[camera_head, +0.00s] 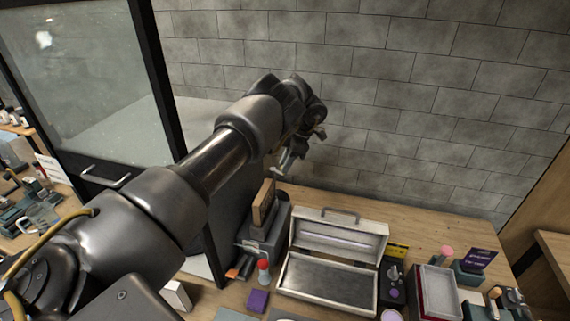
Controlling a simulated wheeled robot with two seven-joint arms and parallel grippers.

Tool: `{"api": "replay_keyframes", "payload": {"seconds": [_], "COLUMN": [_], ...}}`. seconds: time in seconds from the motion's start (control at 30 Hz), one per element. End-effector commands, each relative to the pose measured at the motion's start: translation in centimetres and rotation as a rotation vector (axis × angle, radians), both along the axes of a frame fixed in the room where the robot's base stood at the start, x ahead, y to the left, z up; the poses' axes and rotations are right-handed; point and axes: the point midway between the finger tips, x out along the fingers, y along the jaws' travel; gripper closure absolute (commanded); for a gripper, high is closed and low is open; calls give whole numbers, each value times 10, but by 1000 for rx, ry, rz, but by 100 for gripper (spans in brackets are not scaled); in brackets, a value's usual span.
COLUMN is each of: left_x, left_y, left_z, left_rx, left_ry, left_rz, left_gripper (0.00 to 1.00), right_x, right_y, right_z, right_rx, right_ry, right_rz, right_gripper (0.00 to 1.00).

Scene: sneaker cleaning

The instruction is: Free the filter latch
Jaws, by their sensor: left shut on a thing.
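My left arm crosses from the lower left, and its gripper (290,157) is near the back wall, above and behind a dark grey box with an upright wooden piece (263,203). The fingers point down and are shut on a small part beside the tall dark panel. The part is too small and too covered by the fingers to make out, and I cannot tell for sure whether it is the filter latch. My arm hides part of the dark panel (228,215). My right gripper is not in view.
A glass-doored cabinet (92,90) stands at the left. An open metal case (326,280) sits on the wooden table, with a purple block (258,300) and a red-topped bottle (263,271) at its left. A tray (438,293) and small tools crowd the right. Bare wood (425,228) shows behind.

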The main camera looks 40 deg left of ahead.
Motion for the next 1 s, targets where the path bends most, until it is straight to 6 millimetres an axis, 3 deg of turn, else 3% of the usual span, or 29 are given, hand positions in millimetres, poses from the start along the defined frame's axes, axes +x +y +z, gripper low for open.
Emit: {"api": "replay_keyframes", "payload": {"seconds": [0.8, 0.83, 0.97, 1.0], "left_x": [2, 2, 2, 2], "left_y": [1, 1, 1, 1], "left_z": [-2, -2, -2, -2], "left_rx": [-1, -1, -1, -1], "left_ry": [6, 6, 5, 5], "left_rz": [81, 81, 80, 80], "left_gripper": [100, 75, 58, 58], "right_x": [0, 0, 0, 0], "right_y": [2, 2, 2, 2], "right_z": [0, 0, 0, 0], "right_rx": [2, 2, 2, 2], "right_ry": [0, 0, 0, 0], "right_rz": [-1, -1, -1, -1], "right_gripper": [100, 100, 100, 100]}}
